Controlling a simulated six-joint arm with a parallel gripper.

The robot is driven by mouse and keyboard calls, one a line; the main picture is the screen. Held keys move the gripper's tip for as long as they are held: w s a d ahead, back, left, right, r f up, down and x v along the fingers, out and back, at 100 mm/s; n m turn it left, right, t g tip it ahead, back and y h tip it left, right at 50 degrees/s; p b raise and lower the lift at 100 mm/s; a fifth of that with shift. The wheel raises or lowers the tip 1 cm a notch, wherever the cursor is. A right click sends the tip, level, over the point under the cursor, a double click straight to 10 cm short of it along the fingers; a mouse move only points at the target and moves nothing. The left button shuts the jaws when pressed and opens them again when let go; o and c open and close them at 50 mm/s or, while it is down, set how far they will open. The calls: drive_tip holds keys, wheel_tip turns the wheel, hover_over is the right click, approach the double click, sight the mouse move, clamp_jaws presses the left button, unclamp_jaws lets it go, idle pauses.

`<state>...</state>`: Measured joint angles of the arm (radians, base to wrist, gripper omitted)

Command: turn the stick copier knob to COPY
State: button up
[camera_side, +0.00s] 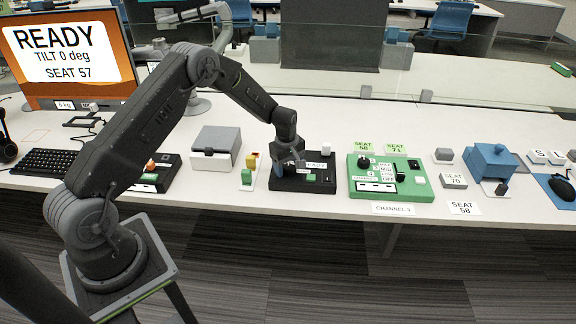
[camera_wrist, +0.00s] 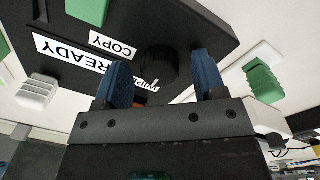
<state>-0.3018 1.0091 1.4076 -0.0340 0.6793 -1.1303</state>
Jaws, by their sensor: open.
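The stick copier is a black box (camera_side: 322,186) on the table, in the middle of the side view; it fills the top of the wrist view (camera_wrist: 200,22). In the wrist view its black knob (camera_wrist: 157,66) lies beside the COPY label (camera_wrist: 113,44), the READY label (camera_wrist: 75,58) and a partly hidden label. My gripper (camera_side: 293,166) is low over the copier's left part. In the wrist view its blue fingers (camera_wrist: 161,70) are open, one on each side of the knob in the picture. I cannot tell whether they touch it or where it points.
A green panel (camera_side: 420,186) with knobs stands close to the right. A card with green and yellow blocks (camera_side: 248,178) and a grey-topped white box (camera_side: 215,146) stand to the left. The monitor (camera_side: 70,55) reads READY, TILT 0 deg, SEAT 57.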

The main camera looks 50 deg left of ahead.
drive_tip(key=c, duration=0.9)
drive_tip(key=m, duration=0.6)
drive_tip(key=shift+m, duration=0.3)
drive_tip(key=m, duration=0.3)
drive_tip(key=shift+a, duration=0.1)
drive_tip(key=shift+m+h, duration=0.3)
drive_tip(key=shift+m, duration=1.8)
drive_tip(key=o, duration=0.9)
